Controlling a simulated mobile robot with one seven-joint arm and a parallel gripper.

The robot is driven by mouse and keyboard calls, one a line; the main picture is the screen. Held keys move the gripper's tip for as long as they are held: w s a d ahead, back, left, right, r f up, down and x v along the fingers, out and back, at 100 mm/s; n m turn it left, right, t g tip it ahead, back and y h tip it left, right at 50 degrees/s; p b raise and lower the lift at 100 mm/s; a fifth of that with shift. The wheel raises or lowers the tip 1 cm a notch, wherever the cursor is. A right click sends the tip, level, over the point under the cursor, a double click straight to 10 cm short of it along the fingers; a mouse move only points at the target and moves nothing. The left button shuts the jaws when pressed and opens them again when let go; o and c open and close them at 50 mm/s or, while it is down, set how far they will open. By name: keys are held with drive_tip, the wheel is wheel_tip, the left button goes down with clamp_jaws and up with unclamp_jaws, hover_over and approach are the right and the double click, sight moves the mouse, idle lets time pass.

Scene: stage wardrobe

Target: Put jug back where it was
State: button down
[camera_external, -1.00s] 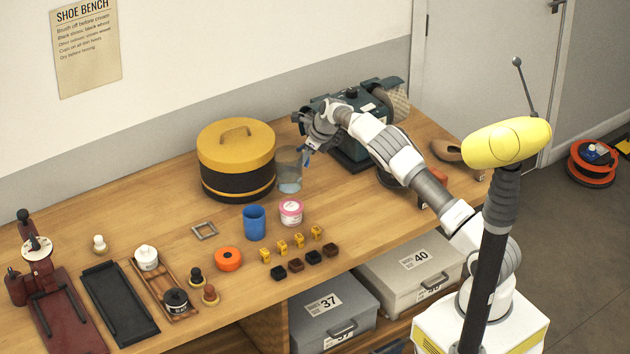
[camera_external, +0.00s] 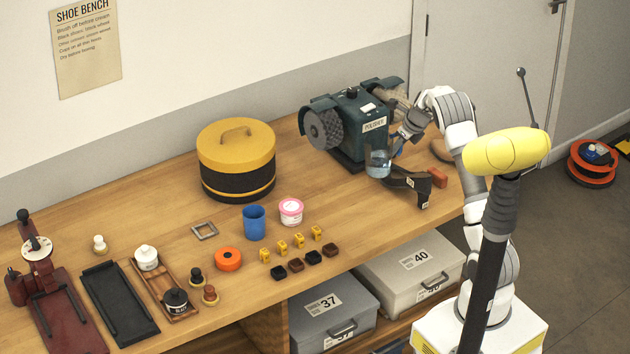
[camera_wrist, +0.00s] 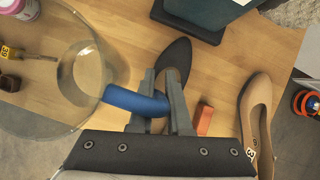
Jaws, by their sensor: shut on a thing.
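The jug (camera_external: 377,164) is a clear vessel with a bluish tint and a blue handle (camera_wrist: 136,101). My gripper (camera_external: 393,147) is shut on the handle, which lies between both fingers in the wrist view (camera_wrist: 160,103). In the external view the jug is roughly upright in front of the polisher's lower right side. It seems to be above the bench, but the height of the gap is unclear. In the wrist view its round body (camera_wrist: 50,118) fills the left side.
The green polisher (camera_external: 350,125) stands close behind the jug. A dark shoe (camera_external: 405,181), a red block (camera_external: 438,177) and a tan shoe (camera_wrist: 258,120) lie nearby. The yellow-lidded round box (camera_external: 236,160) stands left, with bare bench (camera_external: 293,180) beside it.

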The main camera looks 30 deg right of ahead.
drive_tip(key=w+a+f, duration=0.4)
drive_tip(key=a, duration=0.1)
drive_tip(key=w+a+f, duration=0.2)
drive_tip(key=w+a, duration=0.1)
drive_tip(key=shift+a+f+p, duration=0.25)
drive_tip(key=shift+f+p, duration=0.1)
drive_tip(key=shift+w+f, duration=0.1)
drive_tip(key=shift+f, duration=1.9)
drive_tip(key=shift+f, duration=0.2)
drive_tip(key=c, duration=0.9)
unclamp_jaws()
drive_tip(key=shift+o, duration=0.2)
drive_tip(key=shift+r, duration=0.1)
